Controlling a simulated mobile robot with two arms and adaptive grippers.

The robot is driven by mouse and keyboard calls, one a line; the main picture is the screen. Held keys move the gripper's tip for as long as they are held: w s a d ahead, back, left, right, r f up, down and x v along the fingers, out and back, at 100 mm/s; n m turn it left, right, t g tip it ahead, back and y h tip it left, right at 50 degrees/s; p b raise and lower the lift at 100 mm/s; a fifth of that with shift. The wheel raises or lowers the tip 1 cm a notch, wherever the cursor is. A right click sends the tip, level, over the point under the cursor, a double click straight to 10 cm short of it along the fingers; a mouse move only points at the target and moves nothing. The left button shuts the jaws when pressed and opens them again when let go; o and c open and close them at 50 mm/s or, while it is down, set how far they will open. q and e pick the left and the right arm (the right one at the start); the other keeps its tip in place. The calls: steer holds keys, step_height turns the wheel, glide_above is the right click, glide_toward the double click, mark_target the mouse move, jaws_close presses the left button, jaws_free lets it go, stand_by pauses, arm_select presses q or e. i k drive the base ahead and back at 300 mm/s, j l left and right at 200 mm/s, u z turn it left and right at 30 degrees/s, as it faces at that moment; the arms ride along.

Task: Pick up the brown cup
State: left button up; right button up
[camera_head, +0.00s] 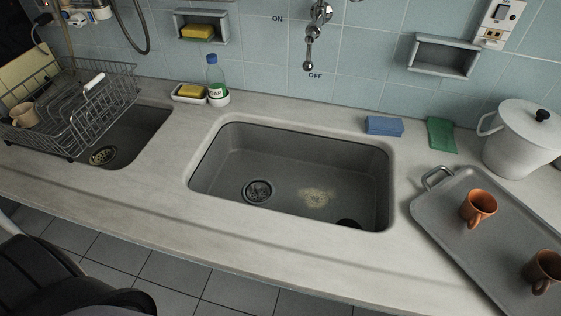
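An orange-brown cup (477,208) stands upright on the grey tray (452,208) at the right. A darker brown cup (545,270) stands nearer the front of the same tray, close to the right picture edge. A beige-tan cup (25,115) sits in the wire dish rack at the far left. Dark rounded parts fill the lower left corner; I cannot make out gripper fingers there. No gripper is visible near any of the cups.
A grey sink (290,165) lies mid-counter. A white lidded pot (521,142) stands behind the tray. Blue (384,126) and green (441,135) sponges lie behind the sink's right side. A soap bottle (215,78) and the dish rack (100,105) stand left. The front counter strip is clear.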

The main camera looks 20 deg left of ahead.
mark_target(542, 270)
steer(key=u, duration=0.45)
steer(key=z, duration=0.4)
steer(key=l+z, duration=0.1)
steer(key=z, duration=0.75)
steer(key=l+z, duration=0.1)
steer(key=z, duration=0.3)
steer(key=k+j+u, duration=0.2)
steer(key=j, duration=0.25)
steer(key=i+l, duration=0.05)
steer(key=i, duration=0.05)
